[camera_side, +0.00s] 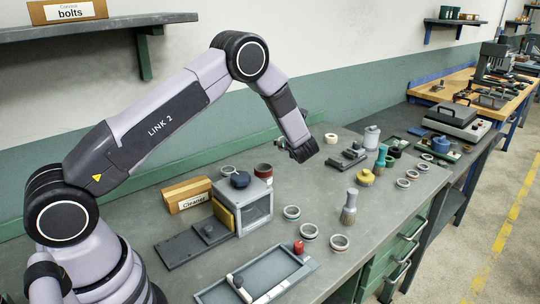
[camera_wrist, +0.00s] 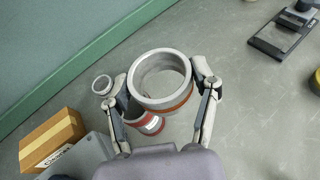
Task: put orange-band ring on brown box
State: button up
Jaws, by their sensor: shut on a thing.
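My gripper (camera_side: 302,152) is raised above the grey workbench in the side view. In the wrist view my gripper (camera_wrist: 159,76) is shut on the orange-band ring (camera_wrist: 160,103), a grey ring with an orange stripe low on its outside, with a finger on each side. I cannot make out this ring in the side view. The brown box (camera_side: 187,198), labelled "Cleaner", lies on the bench to the left of and below my gripper. It also shows at the lower left of the wrist view (camera_wrist: 50,136), apart from the held ring.
A red-banded ring (camera_side: 263,171) and a small grey ring (camera_side: 228,171) stand near the box. A grey open-sided housing (camera_side: 256,207) is just right of the box. Several rings, brushes and a tray (camera_side: 262,283) occupy the bench. The wall (camera_wrist: 60,50) runs behind.

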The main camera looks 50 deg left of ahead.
jog(key=s+a+n+g+y, duration=0.1)
jog(key=s+a+n+g, duration=0.2)
jog(key=s+a, duration=0.9)
jog(key=n+g+y, duration=0.1)
jog(key=n+g, duration=0.1)
jog(key=g, duration=0.1)
send_over(189, 188)
notch_tip(189, 188, down, 9)
jog(key=shift+s+r, duration=0.15)
jog(key=shift+r, duration=0.05)
jog(key=shift+f, duration=2)
jog(key=shift+f, duration=0.1)
jog(key=o, duration=1.2)
jog(key=shift+o, duration=0.2)
